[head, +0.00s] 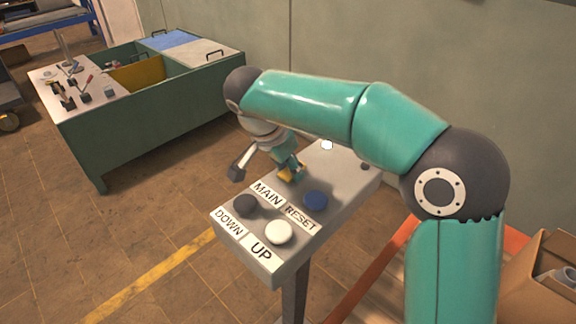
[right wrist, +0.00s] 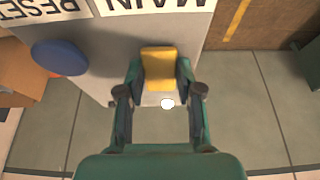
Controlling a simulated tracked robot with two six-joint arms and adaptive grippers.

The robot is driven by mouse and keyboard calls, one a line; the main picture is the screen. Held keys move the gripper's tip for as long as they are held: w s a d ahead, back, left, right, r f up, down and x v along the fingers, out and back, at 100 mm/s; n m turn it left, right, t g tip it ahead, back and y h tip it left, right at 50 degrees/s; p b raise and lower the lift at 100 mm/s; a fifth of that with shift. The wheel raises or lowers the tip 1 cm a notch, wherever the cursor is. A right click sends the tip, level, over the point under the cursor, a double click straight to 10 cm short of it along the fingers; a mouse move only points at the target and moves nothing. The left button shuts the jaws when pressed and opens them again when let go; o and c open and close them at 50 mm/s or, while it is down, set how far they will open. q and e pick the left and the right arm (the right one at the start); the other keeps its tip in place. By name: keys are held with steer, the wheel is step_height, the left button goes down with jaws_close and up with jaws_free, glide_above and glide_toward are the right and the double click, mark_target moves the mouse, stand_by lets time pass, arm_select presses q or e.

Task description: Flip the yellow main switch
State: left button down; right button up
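The yellow main switch (right wrist: 158,66) stands on the grey control panel (head: 330,180), behind the MAIN label (head: 267,193). In the head view, only small parts of the yellow main switch (head: 285,178) show around my fingers. My right gripper (right wrist: 159,75) has one finger on each side of the switch, and both tips appear to touch it. In the head view, my right gripper (head: 291,171) reaches down to the panel from above. My left gripper is not in view.
The panel also has a blue button (head: 315,200), a black button (head: 245,205) and a white button (head: 279,232) near the gripper. A green bin bench (head: 150,140) stands at the back left. A cardboard box (head: 545,275) is at the lower right.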

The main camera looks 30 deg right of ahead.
jaws_close()
steer(key=y+p, duration=0.1)
steer(key=p, duration=0.1)
steer(key=d+r+g+y+p, duration=0.1)
steer(key=p, duration=0.1)
steer(key=shift+w+y, duration=0.15)
steer(key=shift+y, duration=0.25)
steer(key=shift+f+y+p, duration=0.15)
steer(key=shift+y+p, duration=0.25)
steer(key=shift+p, duration=0.05)
steer(key=c, duration=0.5)
jaws_free()
steer(key=shift+f+y, duration=0.2)
steer(key=shift+y, duration=0.1)
jaws_close()
steer(key=o, duration=1.1)
jaws_free()
steer(key=shift+o, duration=0.2)
